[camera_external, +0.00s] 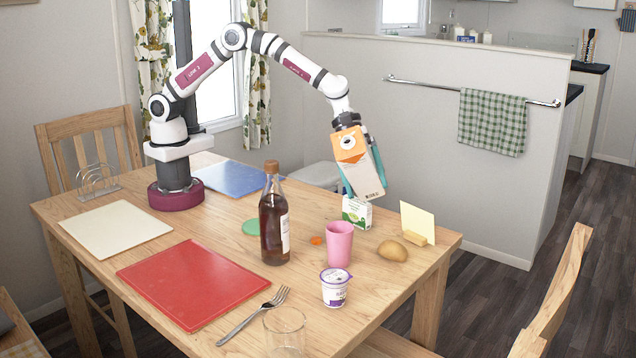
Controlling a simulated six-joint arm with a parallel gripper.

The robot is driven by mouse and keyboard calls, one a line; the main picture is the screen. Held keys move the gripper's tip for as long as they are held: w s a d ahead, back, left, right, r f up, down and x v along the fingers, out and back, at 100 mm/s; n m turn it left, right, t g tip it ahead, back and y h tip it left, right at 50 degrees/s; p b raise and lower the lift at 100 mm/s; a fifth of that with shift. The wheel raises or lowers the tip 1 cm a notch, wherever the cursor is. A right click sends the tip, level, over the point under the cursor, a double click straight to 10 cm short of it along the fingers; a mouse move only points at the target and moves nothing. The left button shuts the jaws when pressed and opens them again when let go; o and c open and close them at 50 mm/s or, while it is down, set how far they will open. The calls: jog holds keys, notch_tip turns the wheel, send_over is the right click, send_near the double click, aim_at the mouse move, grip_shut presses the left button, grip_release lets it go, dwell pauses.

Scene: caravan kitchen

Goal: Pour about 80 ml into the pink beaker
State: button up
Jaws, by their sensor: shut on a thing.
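The pink beaker (339,246) stands upright on the wooden table, right of centre. My gripper (362,176), with teal fingers, is shut on an orange and white carton (362,170). It holds the carton in the air, slightly tilted, above and behind the beaker. The carton and the beaker are apart. No stream of liquid shows between them. The inside of the beaker is mostly hidden, so its contents cannot be told.
Near the beaker are a small green-and-white carton (357,212), a potato (393,251), a card in a wooden holder (417,222), a yogurt pot (334,290) and a tall dark bottle (273,226). A clear glass (285,332) and fork (253,316) lie nearer. A red board (193,283) covers the left front.

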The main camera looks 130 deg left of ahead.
aim_at(372, 191)
jog(key=a+y, duration=0.1)
jog(key=a+f+y, duration=0.1)
jog(key=m+g+y, duration=0.1)
jog(key=shift+s+a+f+y, duration=0.3)
jog(key=shift+s+a+f, duration=0.05)
jog(key=shift+a, duration=0.05)
jog(key=f, duration=0.1)
jog(key=f+y, duration=0.1)
jog(key=shift+s+a+f+m+y, duration=0.1)
jog(key=shift+a+f+m+y, duration=0.2)
jog(key=shift+a, duration=0.1)
jog(key=shift+r+y, duration=0.55)
jog(key=shift+y, duration=0.15)
jog(key=shift+r+g, duration=0.1)
jog(key=shift+g, duration=0.2)
jog(key=shift+a+r+m+g+y, duration=0.15)
jog(key=shift+r+m+y, duration=0.1)
jog(key=shift+y, duration=0.4)
jog(key=shift+a+r+m+g+y, duration=0.15)
jog(key=shift+m+y, duration=0.1)
jog(key=shift+y, duration=0.4)
jog(key=shift+s+a+b, duration=0.25)
jog(key=shift+a+b, duration=0.05)
jog(key=shift+a, duration=0.4)
jog(key=shift+a+r+y, duration=0.15)
jog(key=shift+r+y, duration=0.2)
jog(key=shift+y, duration=0.05)
dwell(1.3)
